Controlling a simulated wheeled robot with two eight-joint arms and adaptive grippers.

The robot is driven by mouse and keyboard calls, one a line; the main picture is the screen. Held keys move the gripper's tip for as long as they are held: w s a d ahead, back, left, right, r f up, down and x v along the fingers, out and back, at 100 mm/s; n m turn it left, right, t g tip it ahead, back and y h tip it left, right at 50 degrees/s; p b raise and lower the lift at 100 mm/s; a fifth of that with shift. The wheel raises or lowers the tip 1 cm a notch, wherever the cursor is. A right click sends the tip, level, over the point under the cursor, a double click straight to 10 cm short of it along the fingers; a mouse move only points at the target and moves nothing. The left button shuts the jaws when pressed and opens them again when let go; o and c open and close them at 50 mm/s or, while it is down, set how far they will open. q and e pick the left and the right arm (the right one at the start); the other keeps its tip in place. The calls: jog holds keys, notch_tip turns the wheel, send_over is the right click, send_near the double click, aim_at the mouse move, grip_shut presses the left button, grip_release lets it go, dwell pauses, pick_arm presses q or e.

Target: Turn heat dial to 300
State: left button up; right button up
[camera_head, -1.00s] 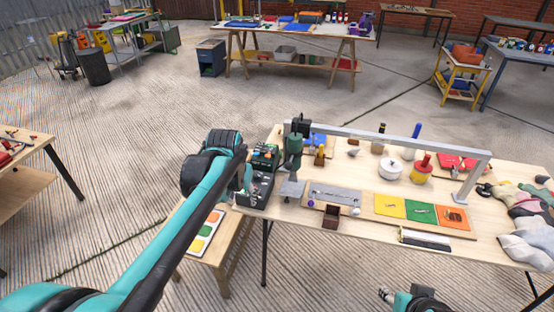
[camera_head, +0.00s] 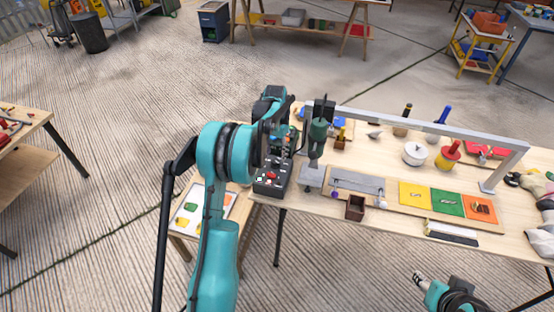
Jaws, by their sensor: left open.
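A black control box (camera_head: 271,188) stands at the near left corner of the wooden worktable. It has a red knob or button and small pale marks on top. No dial numbers can be read at this size. My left gripper (camera_head: 284,150) is over the back of this box, pointing down, and is open. My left arm hides part of the box's surroundings. Whether the fingers touch anything cannot be told. My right gripper (camera_head: 418,279) is low at the right, off the table's front edge, and its jaws are too small to judge.
A low side table (camera_head: 236,225) is at left.

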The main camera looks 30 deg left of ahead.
aim_at(275, 161)
pick_arm(q)
jog(key=shift+f+b, duration=0.45)
jog(key=shift+f, duration=1.4)
jog(key=shift+c, duration=0.4)
grip_shut()
jog(key=n+p, duration=0.1)
jog(key=n, duration=0.3)
jog(key=shift+n, duration=0.4)
jog(key=n+p, duration=0.1)
jog(key=n, duration=1.1)
jog(key=shift+n+p, duration=0.3)
jog(key=shift+n, duration=0.1)
jog(key=n, duration=0.6)
